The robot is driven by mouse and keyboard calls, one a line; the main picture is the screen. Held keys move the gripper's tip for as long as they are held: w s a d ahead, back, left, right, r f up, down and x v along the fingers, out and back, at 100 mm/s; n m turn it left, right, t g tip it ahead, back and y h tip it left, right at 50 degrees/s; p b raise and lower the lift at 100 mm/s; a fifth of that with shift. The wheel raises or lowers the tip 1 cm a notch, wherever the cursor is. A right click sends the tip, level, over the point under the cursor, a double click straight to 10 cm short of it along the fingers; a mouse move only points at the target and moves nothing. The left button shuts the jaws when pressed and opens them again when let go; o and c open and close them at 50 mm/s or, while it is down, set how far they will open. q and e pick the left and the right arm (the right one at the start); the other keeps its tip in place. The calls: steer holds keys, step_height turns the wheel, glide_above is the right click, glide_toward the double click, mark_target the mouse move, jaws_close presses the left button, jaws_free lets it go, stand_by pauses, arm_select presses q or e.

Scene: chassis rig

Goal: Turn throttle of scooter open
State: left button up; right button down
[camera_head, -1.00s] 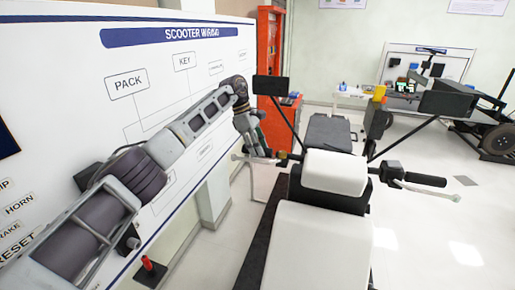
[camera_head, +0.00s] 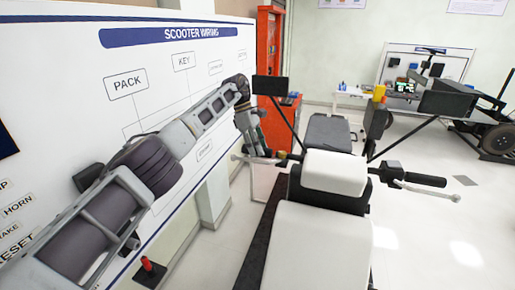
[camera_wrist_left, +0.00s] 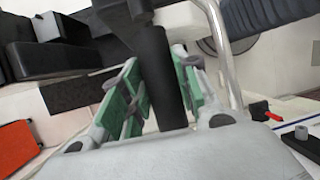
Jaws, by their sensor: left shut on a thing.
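The scooter has a white front body (camera_head: 335,170) with handlebars reaching out to both sides. My left gripper (camera_head: 257,155) is at the left end of the handlebar. In the left wrist view its green-padded fingers (camera_wrist_left: 163,90) sit on both sides of a black handlebar grip (camera_wrist_left: 165,75), shut on it. A silver lever (camera_wrist_left: 224,50) runs beside the grip. The other black grip (camera_head: 427,180) is free on the right, with its own silver lever. Whether the held grip is turned cannot be told. My right gripper is not in view.
A white wiring board (camera_head: 170,75) stands close along the left, near my left arm. A mirror (camera_head: 270,86) rises on a stalk near the gripper. A red cabinet (camera_head: 270,50) and a workbench (camera_head: 350,98) stand behind. The floor at right is clear.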

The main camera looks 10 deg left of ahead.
arm_select(q)
steer(key=o, duration=1)
steer(key=shift+f, duration=0.1)
stand_by(0.3)
steer(key=shift+s+a+m+t+h, duration=0.1)
steer(key=shift+s+m+t+h, duration=0.1)
steer(key=shift+t, duration=0.8)
steer(key=shift+s+m+t+h, duration=0.1)
steer(key=shift+m+t+h, duration=0.1)
steer(key=shift+t, duration=0.8)
